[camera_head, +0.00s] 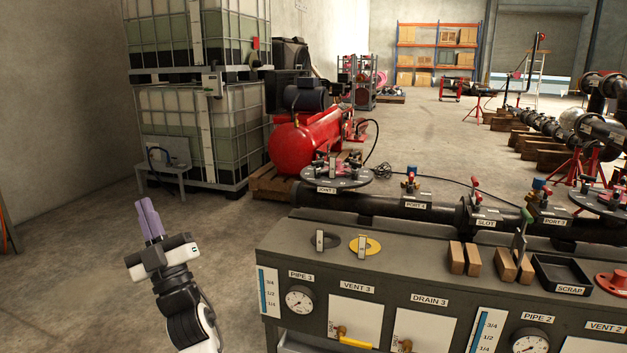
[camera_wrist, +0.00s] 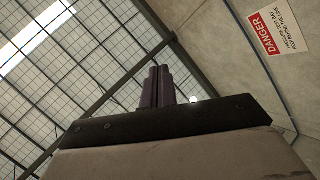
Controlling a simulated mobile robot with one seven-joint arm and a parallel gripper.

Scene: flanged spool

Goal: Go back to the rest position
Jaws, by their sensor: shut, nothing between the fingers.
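My gripper (camera_head: 150,219) has purple fingers that are together and empty. In the head view it points up, to the left of the bench and clear of it, above open concrete floor. In the wrist view the closed fingers of my gripper (camera_wrist: 157,87) stand against the ceiling grid and the wall, with nothing between them. My arm rises from the bottom edge of the head view, left of the bench.
The dark bench (camera_head: 412,250) carries a black and a yellow ring (camera_head: 374,246), wooden blocks and a SCRAP tray (camera_head: 562,275). A black pipe (camera_head: 400,208) runs behind. A red compressor (camera_head: 312,140) and stacked tanks (camera_head: 195,140) stand further back. Floor left of the bench is free.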

